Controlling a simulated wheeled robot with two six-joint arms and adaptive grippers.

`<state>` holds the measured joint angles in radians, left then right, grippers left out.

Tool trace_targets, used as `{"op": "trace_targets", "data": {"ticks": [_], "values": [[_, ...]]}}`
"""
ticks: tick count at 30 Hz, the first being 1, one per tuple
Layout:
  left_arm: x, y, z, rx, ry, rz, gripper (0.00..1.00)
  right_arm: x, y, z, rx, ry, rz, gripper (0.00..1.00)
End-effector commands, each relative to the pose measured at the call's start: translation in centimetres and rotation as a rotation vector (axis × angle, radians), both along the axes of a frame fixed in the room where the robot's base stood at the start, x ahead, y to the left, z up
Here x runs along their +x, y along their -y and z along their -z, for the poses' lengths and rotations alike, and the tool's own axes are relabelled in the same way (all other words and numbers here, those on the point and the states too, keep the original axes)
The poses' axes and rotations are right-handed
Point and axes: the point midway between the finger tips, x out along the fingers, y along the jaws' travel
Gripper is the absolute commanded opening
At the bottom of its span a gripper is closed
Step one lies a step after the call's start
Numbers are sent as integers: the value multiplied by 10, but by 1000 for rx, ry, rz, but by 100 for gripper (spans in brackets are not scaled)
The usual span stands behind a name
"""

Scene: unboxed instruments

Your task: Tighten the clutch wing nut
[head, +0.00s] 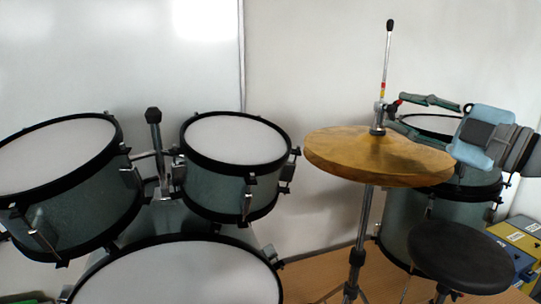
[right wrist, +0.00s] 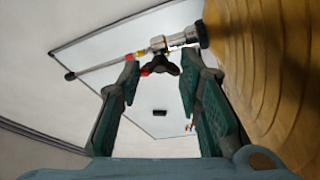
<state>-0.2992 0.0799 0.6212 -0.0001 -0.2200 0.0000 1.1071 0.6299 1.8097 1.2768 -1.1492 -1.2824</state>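The clutch wing nut (head: 394,106), dark with red tips, sticks out sideways from the silver hi-hat clutch (head: 378,116) above the brass cymbals (head: 375,156). The wing nut (right wrist: 159,66) also shows in the right wrist view, ahead of the palm at the fingertips. My right gripper (head: 398,109) comes in from the right above the cymbals. It is open, one finger on each side of the wing nut in the right wrist view (right wrist: 160,77). I see gaps there and cannot tell any contact. My left gripper is not in view.
The pull rod (head: 388,60) rises above the clutch. The cymbal edge lies close to the right finger in the wrist view. A floor tom (head: 432,222) and black stool (head: 460,257) stand below right. Two toms and a bass drum (head: 178,275) fill the left.

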Motion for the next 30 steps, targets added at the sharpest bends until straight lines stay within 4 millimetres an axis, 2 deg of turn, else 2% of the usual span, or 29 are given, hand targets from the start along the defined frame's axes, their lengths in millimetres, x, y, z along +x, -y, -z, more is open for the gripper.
{"op": "trace_targets", "data": {"ticks": [1,3,13,16,17,21,30], "values": [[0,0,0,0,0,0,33,0,0,0,1,-1,0,15],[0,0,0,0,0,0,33,0,0,0,0,-2,0,8],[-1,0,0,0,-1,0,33,0,0,0,0,-2,0,8],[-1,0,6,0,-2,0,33,0,-1,4,71,-26,0,8],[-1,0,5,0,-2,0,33,0,0,3,83,-30,2,36],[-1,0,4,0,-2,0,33,0,0,1,81,-29,1,57],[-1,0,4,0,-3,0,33,0,0,1,80,-29,1,57]]}}
